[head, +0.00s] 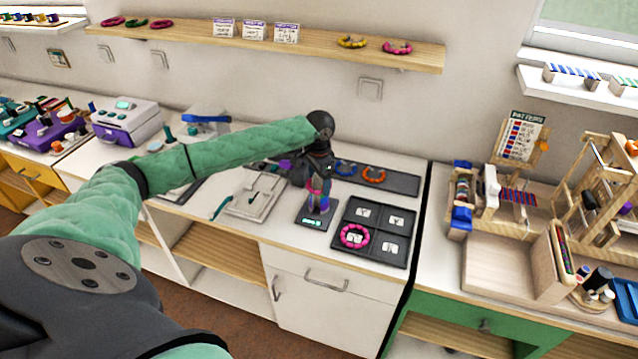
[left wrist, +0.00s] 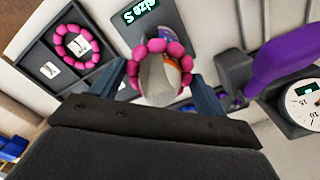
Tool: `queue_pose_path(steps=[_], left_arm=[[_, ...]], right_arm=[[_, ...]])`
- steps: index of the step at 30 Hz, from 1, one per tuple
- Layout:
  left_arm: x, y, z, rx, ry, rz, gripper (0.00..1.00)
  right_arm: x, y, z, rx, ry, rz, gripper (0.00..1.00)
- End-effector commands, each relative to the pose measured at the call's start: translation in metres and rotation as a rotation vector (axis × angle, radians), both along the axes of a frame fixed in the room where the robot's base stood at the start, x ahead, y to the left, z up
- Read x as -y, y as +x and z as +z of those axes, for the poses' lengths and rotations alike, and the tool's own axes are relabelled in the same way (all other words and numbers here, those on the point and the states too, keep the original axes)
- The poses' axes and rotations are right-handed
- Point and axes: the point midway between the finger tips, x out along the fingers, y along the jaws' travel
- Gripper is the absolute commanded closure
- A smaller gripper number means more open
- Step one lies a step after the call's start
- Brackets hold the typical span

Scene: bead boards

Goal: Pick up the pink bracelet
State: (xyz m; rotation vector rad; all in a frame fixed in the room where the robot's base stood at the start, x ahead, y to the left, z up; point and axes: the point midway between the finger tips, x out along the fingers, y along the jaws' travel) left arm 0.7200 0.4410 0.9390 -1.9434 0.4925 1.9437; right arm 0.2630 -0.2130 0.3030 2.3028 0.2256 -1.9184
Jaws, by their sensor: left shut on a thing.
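A pink bracelet of round beads (left wrist: 156,45) shows in the left wrist view, around a pale tapered post (left wrist: 160,82); its near part is partly hidden. My left gripper (left wrist: 163,88) is shut on it, with a finger at either side. In the head view this bracelet (head: 316,187) is small beneath my left gripper (head: 318,183), above a dark stand with a lit display (head: 316,221). The display reads "size S" in the left wrist view (left wrist: 140,13). Another pink bracelet (head: 343,243) lies in a compartment of the dark tray. My right gripper is not in view.
The dark tray (head: 376,254) has several card-marked compartments. Blue (head: 346,168) and orange (head: 374,175) bracelets lie on a dark mat behind. Another pink bracelet (head: 397,47) is on the wall shelf (head: 300,50). A purple-topped dial scale (left wrist: 303,101) stands close right in the left wrist view.

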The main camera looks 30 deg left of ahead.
Motion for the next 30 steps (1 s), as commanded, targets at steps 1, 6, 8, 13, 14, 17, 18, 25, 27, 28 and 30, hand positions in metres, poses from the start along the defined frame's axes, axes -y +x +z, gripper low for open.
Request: queue_pose_path(steps=[1,6,8,13,14,17,18,25,27,28,30], left_arm=[[0.0,0.0,0.001,0.0,0.0,0.0,0.52],[0.0,0.001,0.011,0.002,-0.001,0.0,0.52],[0.0,0.001,0.018,0.002,0.0,0.0,0.52],[0.0,0.001,0.047,0.004,0.0,-0.001,0.52],[0.0,0.001,0.052,0.003,0.001,-0.001,0.52],[0.0,0.001,0.069,0.003,-0.001,0.0,0.52],[0.0,0.001,0.075,0.002,0.0,0.0,0.52],[0.0,0.0,0.097,0.001,0.0,0.0,0.52],[0.0,0.0,0.099,0.0,0.0,0.0,0.52],[0.0,0.0,0.1,0.0,0.0,0.0,0.52],[0.0,0.0,0.1,0.0,0.0,0.0,0.52]], right_arm=[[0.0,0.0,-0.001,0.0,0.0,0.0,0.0],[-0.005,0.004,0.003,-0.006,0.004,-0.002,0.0],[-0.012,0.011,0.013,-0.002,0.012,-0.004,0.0],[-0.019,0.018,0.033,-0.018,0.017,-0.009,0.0],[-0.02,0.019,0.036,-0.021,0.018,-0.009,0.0],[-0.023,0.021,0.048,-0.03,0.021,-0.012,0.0],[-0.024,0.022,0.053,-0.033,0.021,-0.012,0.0],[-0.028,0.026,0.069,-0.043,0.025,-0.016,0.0],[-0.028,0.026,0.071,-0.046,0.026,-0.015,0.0],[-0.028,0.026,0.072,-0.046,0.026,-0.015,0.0],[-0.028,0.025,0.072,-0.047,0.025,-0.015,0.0]])
